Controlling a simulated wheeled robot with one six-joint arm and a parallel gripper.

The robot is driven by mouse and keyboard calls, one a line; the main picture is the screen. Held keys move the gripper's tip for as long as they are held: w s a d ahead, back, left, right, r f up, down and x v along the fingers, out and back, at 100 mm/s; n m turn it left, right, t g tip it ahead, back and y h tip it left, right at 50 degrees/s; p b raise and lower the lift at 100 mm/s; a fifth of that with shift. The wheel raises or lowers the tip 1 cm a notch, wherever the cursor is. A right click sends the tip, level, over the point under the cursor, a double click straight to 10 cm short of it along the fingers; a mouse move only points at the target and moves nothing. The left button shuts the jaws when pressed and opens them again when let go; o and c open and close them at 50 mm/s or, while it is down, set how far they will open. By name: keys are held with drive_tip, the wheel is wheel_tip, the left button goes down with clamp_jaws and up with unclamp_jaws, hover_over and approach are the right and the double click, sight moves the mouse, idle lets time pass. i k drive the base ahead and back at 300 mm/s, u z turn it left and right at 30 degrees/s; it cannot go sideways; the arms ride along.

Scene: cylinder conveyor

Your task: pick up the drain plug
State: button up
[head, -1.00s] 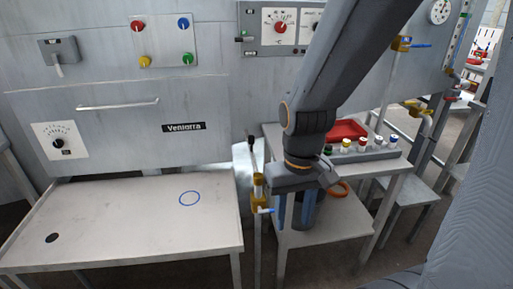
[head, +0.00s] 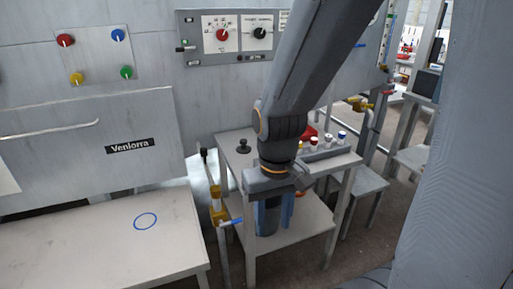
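A small dark knobbed piece (head: 243,146), which looks like the drain plug, stands on the left part of the small side table's top (head: 229,139) in the head view. My gripper (head: 274,222) points down in front of this table, to the right of the dark piece and nearer the camera. Its two blue fingers look apart, with a dark cylinder shape between or behind them. I cannot tell which. The gripper is not touching the dark piece.
A yellow valve pipe (head: 216,205) with a blue lever stands left of the gripper. The grey bench (head: 90,245) at left is clear apart from a blue ring mark.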

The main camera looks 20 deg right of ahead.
sight(243, 149)
drive_tip(key=z, duration=0.15)
drive_tip(key=k, duration=0.65)
drive_tip(key=z, duration=0.45)
drive_tip(key=i, duration=1.15)
drive_tip(key=u, duration=0.6)
drive_tip(key=i, duration=0.4)
drive_tip(key=u, duration=0.45)
